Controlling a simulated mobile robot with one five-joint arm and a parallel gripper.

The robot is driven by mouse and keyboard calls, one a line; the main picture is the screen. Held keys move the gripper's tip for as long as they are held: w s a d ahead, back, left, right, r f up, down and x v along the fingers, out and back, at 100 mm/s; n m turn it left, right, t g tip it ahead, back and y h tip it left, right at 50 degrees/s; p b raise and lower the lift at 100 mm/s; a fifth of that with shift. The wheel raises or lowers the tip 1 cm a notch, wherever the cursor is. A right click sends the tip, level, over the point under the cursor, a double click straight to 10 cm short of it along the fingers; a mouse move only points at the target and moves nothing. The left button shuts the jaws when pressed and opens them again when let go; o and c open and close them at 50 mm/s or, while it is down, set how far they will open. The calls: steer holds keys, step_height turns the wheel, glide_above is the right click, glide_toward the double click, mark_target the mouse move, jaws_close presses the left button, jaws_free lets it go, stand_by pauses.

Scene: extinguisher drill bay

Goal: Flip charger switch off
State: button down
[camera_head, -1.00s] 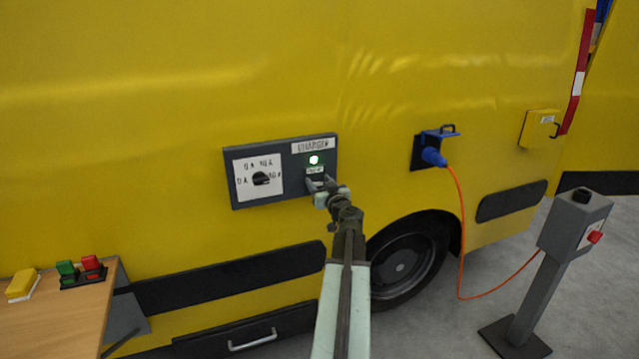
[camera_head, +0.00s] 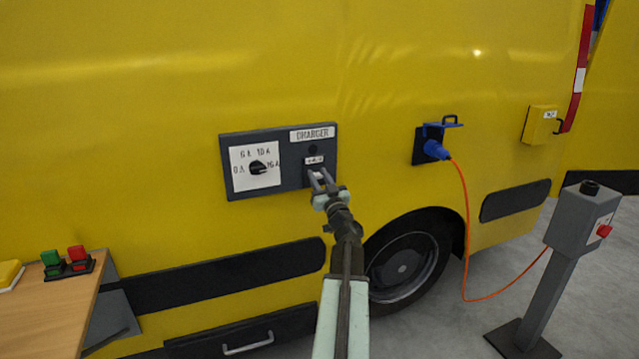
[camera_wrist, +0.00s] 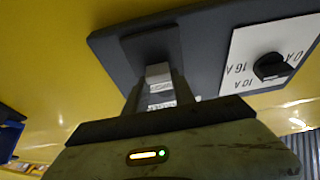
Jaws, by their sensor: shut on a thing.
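The dark grey charger panel (camera_head: 293,172) is on the side of the yellow van, with a CHARGER label at its top right. In the wrist view the switch (camera_wrist: 158,74) shows as a grey lever between the fingers (camera_wrist: 160,92), with a small white label close by. The fingers and arm hide part of the switch in the head view.
Left on the panel is an amp dial (camera_head: 258,168). Right of it, a blue plug (camera_head: 437,150) with an orange cable (camera_head: 467,230) runs to a grey post (camera_head: 548,290). A wooden table (camera_head: 45,310) with green and red buttons stands at lower left.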

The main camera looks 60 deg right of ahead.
steer(key=c, duration=1)
jaws_free()
steer(key=shift+c, duration=0.2)
steer(key=b+v, duration=0.2)
steer(key=v, duration=0.5)
steer(key=shift+s+a+f, duration=0.15)
steer(key=shift+s, duration=0.2)
